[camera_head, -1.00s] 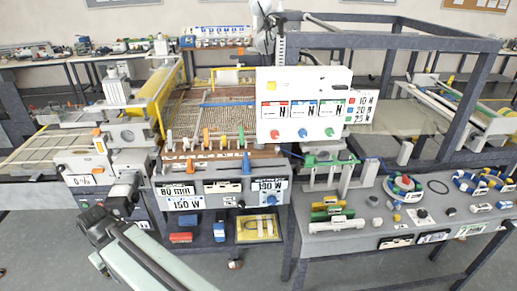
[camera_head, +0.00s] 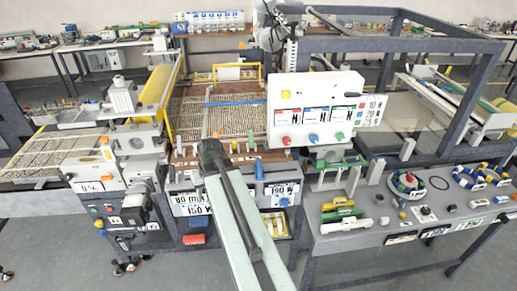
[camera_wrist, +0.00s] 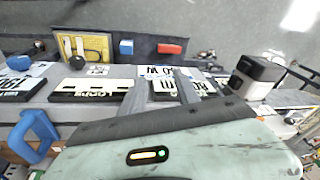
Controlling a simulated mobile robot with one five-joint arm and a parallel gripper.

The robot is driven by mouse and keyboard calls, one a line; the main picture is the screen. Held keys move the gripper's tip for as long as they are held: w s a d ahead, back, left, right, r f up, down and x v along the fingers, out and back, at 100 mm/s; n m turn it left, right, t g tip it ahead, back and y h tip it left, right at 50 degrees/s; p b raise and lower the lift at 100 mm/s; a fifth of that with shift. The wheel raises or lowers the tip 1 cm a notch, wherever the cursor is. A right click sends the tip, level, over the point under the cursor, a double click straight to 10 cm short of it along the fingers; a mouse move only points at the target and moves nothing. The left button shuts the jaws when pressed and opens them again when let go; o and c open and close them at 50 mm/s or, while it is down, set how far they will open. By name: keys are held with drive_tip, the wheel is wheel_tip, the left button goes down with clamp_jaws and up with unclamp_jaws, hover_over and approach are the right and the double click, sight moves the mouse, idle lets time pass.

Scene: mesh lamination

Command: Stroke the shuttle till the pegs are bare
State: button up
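My gripper (camera_head: 210,150) is in front of the laminating machine in the head view, and its arm hides most of the row of coloured pegs there. In the wrist view, the two grey fingers of my gripper (camera_wrist: 163,75) stand apart with nothing between them, over the machine's front panel. A blue handle or peg (camera_head: 259,170) shows just right of my arm. A blue handle also shows at the left in the wrist view (camera_wrist: 38,130). I cannot tell for certain which part is the shuttle. A mesh bed (camera_head: 235,120) lies behind, with a blue bar across it.
A white control box (camera_head: 313,108) with coloured buttons stands at the right of the mesh. A grey bench (camera_head: 370,228) with tools and rings is at front right. A red block (camera_head: 193,239) and a yellow-framed tray (camera_head: 274,225) sit low beneath the panel. Floor is clear at front left.

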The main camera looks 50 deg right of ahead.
drive_tip(key=s+d+r+m+t+h+p, duration=0.15)
drive_tip(key=d+r, duration=0.25)
drive_tip(key=d, duration=0.4)
drive_tip(key=s+d+r+m+y+p, duration=0.1)
drive_tip(key=s+d+r+p, duration=0.2)
drive_tip(key=d+r, duration=0.3)
drive_tip(key=m+h+p, duration=0.1)
drive_tip(key=m+p, duration=0.1)
approach(259, 162)
drive_tip(key=shift+t, duration=0.35)
drive_tip(key=b+x, duration=0.2)
drive_tip(key=x, duration=0.1)
drive_tip(key=b+x, duration=0.2)
drive_tip(key=b, duration=0.1)
drive_tip(key=b+x, duration=0.2)
drive_tip(key=x, duration=0.1)
drive_tip(key=shift+s+f+b, duration=0.25)
drive_tip(key=shift+f+b, duration=0.05)
drive_tip(key=shift+f, duration=0.15)
drive_tip(key=shift+r, duration=0.15)
clamp_jaws()
